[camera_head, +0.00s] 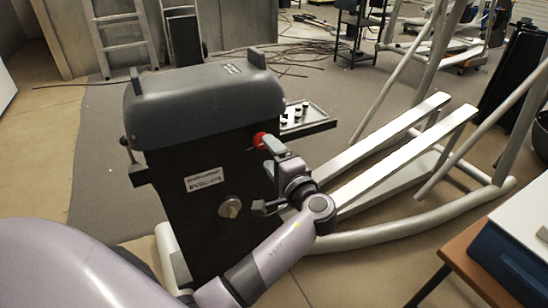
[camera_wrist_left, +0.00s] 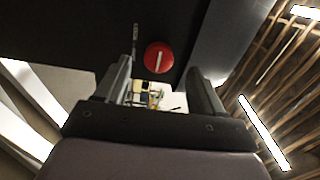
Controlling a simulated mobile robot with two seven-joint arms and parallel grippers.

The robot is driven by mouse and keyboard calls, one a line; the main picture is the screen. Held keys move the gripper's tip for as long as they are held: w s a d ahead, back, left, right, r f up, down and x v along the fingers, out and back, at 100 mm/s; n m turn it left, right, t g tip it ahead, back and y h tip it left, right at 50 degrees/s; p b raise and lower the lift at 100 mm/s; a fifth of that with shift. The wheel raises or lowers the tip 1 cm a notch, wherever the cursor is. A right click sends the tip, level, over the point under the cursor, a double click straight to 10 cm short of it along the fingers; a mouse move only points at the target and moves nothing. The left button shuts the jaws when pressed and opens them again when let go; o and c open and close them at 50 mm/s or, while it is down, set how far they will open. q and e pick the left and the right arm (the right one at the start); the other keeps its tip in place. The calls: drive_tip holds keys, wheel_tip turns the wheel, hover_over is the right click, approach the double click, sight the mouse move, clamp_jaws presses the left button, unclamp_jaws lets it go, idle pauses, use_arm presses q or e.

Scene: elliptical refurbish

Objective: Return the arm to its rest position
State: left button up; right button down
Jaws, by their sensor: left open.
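My left arm (camera_head: 275,252) reaches in from the bottom left of the head view, bent at the elbow. Its left gripper (camera_head: 270,156) is beside the right side of a dark machine housing (camera_head: 185,160), close to a red knob (camera_head: 259,139). In the left wrist view, the two fingers of the left gripper (camera_wrist_left: 162,88) stand wide apart with nothing held between them. The round red knob (camera_wrist_left: 159,57) with a white line shows ahead, on a dark panel. Its exact distance from the fingertips is hard to tell. My right gripper is not in view.
White rails and curved tubes of a frame (camera_head: 385,155) lie right of the arm. A small control tray (camera_head: 305,118) juts from the machine. A wooden table (camera_head: 470,262) with a dark blue box (camera_head: 508,262) is at the lower right. Grey mat (camera_head: 105,165) lies left.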

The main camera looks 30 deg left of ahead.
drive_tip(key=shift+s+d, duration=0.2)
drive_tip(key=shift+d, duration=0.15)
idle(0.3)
